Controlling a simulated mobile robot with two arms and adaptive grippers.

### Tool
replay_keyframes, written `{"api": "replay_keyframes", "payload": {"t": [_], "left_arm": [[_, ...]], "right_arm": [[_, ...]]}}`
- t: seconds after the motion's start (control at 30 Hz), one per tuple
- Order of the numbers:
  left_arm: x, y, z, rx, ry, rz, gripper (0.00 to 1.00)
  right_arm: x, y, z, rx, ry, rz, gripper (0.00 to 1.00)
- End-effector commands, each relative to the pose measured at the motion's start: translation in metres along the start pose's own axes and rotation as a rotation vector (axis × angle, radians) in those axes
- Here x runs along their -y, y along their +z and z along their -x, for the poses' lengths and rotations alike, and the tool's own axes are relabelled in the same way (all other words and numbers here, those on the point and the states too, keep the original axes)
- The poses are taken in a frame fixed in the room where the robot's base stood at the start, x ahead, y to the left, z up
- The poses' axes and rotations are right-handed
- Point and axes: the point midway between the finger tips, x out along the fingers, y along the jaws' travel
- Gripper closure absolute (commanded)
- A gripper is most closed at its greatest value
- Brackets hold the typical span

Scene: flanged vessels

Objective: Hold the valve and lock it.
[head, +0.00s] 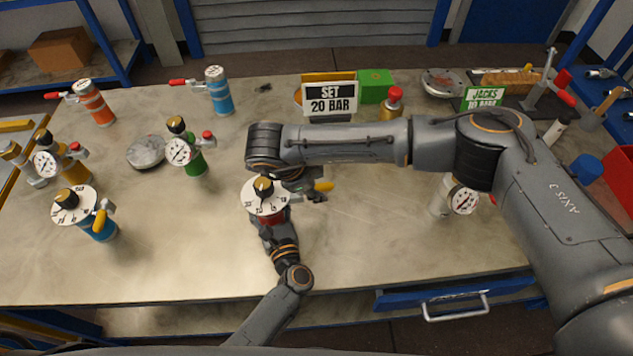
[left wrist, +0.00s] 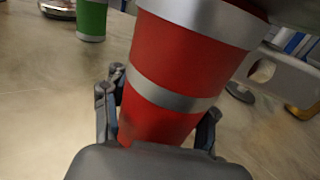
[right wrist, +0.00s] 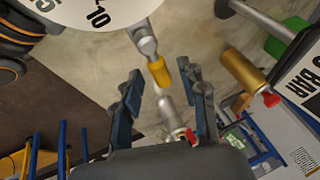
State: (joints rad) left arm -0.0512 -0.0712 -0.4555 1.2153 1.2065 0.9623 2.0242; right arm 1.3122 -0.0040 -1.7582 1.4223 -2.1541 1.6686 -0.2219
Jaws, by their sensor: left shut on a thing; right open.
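The valve vessel is red with silver bands (left wrist: 180,65) and has a white dial with a black and gold knob (head: 263,188) on top. My left gripper (head: 274,230) is shut around its red body, and the left wrist view shows a finger on each side. A yellow-tipped lever (head: 324,186) sticks out to the right below the dial. In the right wrist view the yellow tip (right wrist: 160,72) lies just beyond and between my right fingertips (right wrist: 163,92), which are open and look empty. My right arm partly hides the right gripper in the head view.
A green gauge vessel (head: 194,164) and a blue dial vessel (head: 98,230) stand to the left. A "SET 20 BAR" sign (head: 330,98) and a brass, red-capped vessel (head: 391,104) stand behind. A white gauge vessel (head: 440,205) is at right. The front table area is clear.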

Motion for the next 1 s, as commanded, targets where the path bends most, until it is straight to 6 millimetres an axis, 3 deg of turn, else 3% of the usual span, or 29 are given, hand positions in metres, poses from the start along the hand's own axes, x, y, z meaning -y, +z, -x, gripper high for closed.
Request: {"api": "replay_keyframes", "payload": {"t": [0.1, 0.3, 0.73, 1.0], "left_arm": [[0.0006, -0.0003, 0.0003, -0.001, -0.001, 0.000, 1.00], [0.0006, -0.0002, 0.0003, -0.001, -0.001, 0.000, 1.00], [0.0007, -0.0002, 0.0003, -0.001, -0.002, 0.000, 1.00], [0.0009, -0.0001, 0.0004, -0.001, -0.002, 0.000, 1.00]], "right_arm": [[0.0000, 0.0000, 0.0001, 0.000, 0.000, 0.000, 0.60], [0.0000, 0.0000, 0.0004, 0.000, 0.000, 0.000, 1.00], [-0.0004, 0.0004, 0.0011, -0.005, 0.007, -0.019, 1.00], [-0.0043, 0.0014, 0.0029, -0.039, 0.056, -0.138, 1.00]]}}
